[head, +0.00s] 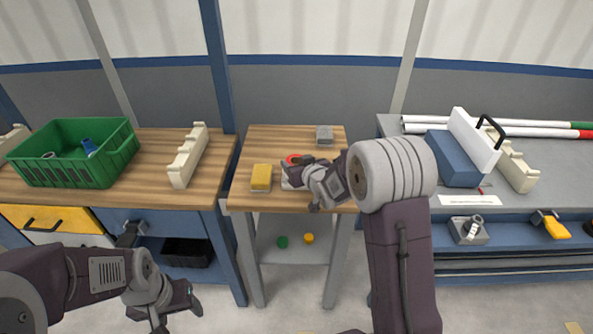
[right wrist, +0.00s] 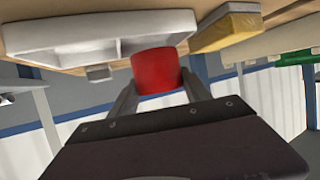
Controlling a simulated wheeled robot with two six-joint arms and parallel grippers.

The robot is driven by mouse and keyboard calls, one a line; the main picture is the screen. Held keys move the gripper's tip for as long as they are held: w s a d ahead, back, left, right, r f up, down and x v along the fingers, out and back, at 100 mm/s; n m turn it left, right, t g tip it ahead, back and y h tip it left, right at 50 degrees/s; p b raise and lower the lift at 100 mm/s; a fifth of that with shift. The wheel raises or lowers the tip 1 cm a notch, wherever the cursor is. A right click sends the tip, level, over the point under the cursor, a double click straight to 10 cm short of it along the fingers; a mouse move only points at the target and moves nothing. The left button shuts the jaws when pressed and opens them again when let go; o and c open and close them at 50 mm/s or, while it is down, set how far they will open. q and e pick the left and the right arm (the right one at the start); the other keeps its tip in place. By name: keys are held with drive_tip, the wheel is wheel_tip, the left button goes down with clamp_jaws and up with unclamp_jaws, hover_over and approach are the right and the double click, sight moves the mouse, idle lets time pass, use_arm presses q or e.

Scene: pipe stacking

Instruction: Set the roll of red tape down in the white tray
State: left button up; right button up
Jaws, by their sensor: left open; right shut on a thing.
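The roll of red tape (right wrist: 157,72) is between the fingers of my right gripper (right wrist: 160,88), which is shut on it. In the head view a sliver of the red tape (head: 292,158) shows beside my right gripper (head: 291,167) over the small wooden table. The white tray (right wrist: 72,37) has compartments and lies right by the tape; I cannot tell whether the tape touches it. In the head view my right gripper hides most of the tray (head: 288,186). My left gripper (head: 178,317) is open and empty, low at the bottom left, away from the tables.
A yellow-topped block (head: 261,177) stands left of the tray, and a grey block (head: 324,135) at the back. A green crate (head: 118,163) and a cream notched rack (head: 188,157) are on the left bench. A blue and white case (head: 462,150) stands on the right bench.

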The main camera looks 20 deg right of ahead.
wheel_tip(320, 180, down, 2)
drive_tip(key=shift+f, duration=0.4)
drive_tip(key=shift+w+r, duration=0.1)
drive_tip(key=shift+b, duration=0.3)
drive_tip(key=o, duration=1.5)
drive_tip(key=shift+f, duration=0.2)
drive_tip(key=shift+c, duration=0.2)
